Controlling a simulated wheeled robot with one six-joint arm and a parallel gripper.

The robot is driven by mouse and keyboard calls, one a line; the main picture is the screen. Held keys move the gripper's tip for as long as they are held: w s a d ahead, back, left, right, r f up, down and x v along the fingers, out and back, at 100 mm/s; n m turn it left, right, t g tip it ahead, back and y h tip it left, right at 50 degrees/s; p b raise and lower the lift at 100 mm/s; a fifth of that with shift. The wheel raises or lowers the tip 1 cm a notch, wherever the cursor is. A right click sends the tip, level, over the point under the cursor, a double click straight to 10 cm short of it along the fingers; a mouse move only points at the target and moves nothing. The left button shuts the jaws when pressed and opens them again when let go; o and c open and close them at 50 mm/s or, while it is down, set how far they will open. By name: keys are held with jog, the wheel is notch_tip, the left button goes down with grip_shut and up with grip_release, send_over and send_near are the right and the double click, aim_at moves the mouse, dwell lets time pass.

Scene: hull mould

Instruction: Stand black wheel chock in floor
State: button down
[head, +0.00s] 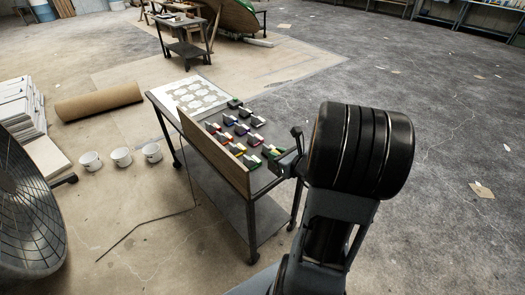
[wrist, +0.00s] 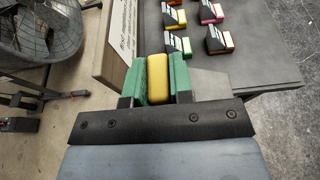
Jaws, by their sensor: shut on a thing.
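In the wrist view, my gripper (wrist: 158,78) has its green pads shut on a yellow block (wrist: 158,77), held between them at the cart's edge. Only its yellow face shows; whether a black wedge is joined to it is hidden.
The dark cart (head: 264,178) has an upright wooden board (head: 213,155) along its left side and a white patterned sheet (head: 196,95) at its far end. Three white buckets (head: 121,157) and a brown roll (head: 98,101) are on the left. A round mesh object (head: 28,215) stands at lower left.

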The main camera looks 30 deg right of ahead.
jog(key=w+d+f, duration=0.1)
jog(key=w+f, duration=0.2)
jog(key=w+d+f, duration=0.1)
jog(key=w+f, duration=0.3)
jog(key=w+d+f, duration=0.1)
jog(key=w+f, duration=0.3)
jog(key=shift+f, duration=0.4)
jog(key=shift+f, duration=0.15)
jog(key=c, duration=1)
grip_release()
